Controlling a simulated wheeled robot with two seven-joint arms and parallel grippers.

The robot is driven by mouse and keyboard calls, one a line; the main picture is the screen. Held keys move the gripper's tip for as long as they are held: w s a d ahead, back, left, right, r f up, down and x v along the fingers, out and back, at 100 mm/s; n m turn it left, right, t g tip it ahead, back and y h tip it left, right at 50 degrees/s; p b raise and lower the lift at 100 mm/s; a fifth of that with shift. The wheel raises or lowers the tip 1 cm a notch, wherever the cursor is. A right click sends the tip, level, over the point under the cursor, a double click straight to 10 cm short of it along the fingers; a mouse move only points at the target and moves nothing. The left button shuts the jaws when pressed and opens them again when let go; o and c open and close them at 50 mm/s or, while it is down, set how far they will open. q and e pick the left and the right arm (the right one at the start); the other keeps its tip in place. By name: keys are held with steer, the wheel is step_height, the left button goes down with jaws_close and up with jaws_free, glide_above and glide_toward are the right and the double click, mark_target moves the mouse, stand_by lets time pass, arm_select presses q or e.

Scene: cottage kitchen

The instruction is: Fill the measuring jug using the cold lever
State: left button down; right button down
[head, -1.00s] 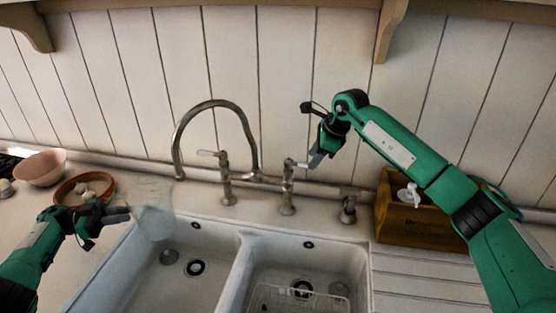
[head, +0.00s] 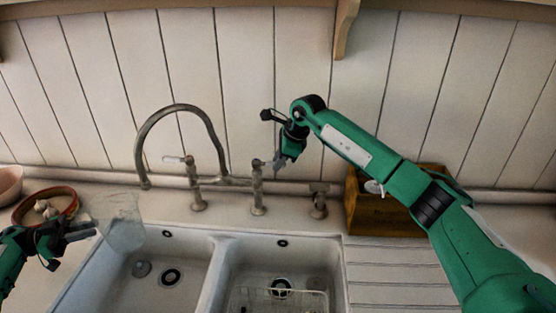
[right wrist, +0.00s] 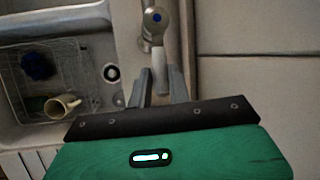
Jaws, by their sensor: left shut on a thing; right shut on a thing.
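The measuring jug (head: 122,224) is clear and see-through, held upright at the left basin's back left corner. My left gripper (head: 84,232) is shut on its left side. The curved tap spout (head: 180,108) ends just right of and above the jug. No water stream shows. The left-hand lever (head: 174,159) points left.
The double sink's divider (head: 213,270) separates two basins; the right one has a wire rack (head: 275,300), with a cream mug (right wrist: 62,106) in it. A wooden box (head: 375,212) stands at right. A brown bowl (head: 68,205) stands behind my left gripper.

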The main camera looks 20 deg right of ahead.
steer(key=s+a+m+h, duration=0.3)
steer(key=a+m+h, duration=0.2)
steer(key=m, duration=0.8)
steer(key=shift+a+t, duration=0.4)
steer(key=shift+a, duration=0.55)
steer(key=shift+m, duration=0.3)
steer(key=c, duration=1.3)
jaws_free()
steer(key=shift+a, duration=0.1)
steer(key=v, duration=1.2)
steer(key=shift+a, duration=0.25)
